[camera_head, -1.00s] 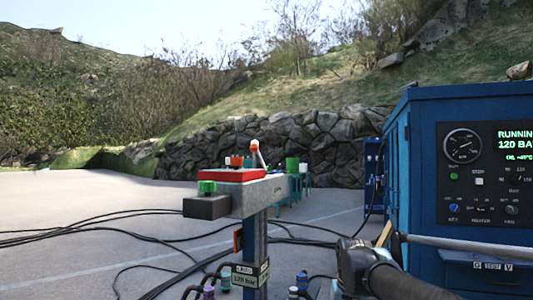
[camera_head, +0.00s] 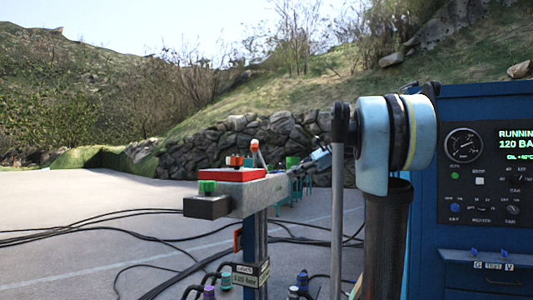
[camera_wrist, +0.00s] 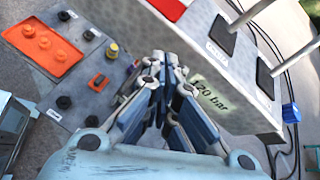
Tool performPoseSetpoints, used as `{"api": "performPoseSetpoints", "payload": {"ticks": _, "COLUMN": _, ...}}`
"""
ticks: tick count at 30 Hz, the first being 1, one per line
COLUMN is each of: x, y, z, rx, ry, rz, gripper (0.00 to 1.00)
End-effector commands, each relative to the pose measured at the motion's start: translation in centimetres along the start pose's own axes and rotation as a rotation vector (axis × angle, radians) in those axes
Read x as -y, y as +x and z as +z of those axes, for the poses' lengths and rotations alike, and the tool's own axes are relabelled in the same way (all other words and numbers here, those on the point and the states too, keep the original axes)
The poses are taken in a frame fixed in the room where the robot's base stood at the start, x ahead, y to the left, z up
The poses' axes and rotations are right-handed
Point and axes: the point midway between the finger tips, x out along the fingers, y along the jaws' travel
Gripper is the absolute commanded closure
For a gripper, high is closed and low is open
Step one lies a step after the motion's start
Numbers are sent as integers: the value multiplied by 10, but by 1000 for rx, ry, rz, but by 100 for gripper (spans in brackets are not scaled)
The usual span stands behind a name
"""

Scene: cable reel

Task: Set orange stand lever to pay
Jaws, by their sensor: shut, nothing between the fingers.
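In the head view, a grey stand (camera_head: 250,195) on a post carries a red plate (camera_head: 232,175). A pale lever with an orange tip (camera_head: 255,147) rises behind that plate, tilted slightly left. I cannot read its setting. My gripper (camera_head: 303,168) is at the right of the stand, small and partly hidden by my arm. In the wrist view, my gripper (camera_wrist: 168,75) is shut and empty, in front of a grey block (camera_wrist: 228,85) labelled 120 bar. Two pale rods (camera_wrist: 247,16) rise from dark slots in this block, apart from the fingers. The orange tip is not visible there.
A blue cabinet (camera_head: 470,262) with a gauge stands at right. In the wrist view, an orange plate (camera_wrist: 42,46) and black knobs lie left of the fingers. Black cables (camera_head: 120,232) cross the ground. Open paving (camera_head: 90,200) lies at left.

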Motion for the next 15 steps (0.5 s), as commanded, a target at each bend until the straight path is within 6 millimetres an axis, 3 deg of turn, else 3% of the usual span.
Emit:
{"api": "performPoseSetpoints", "payload": {"ticks": 1, "x": 23, "y": -10, "z": 10, "rx": 44, "ry": 55, "rz": -15, "gripper": 100}}
{"api": "performPoseSetpoints", "payload": {"ticks": 6, "x": 83, "y": -40, "z": 42, "rx": 191, "ry": 231, "rz": -40, "gripper": 100}}
{"api": "performPoseSetpoints", "payload": {"ticks": 10, "x": 112, "y": -57, "z": 57, "rx": 269, "ry": 319, "rz": -44, "gripper": 100}}
{"api": "performPoseSetpoints", "payload": {"ticks": 15, "x": 129, "y": -68, "z": 65, "rx": 319, "ry": 372, "rz": -43, "gripper": 100}}
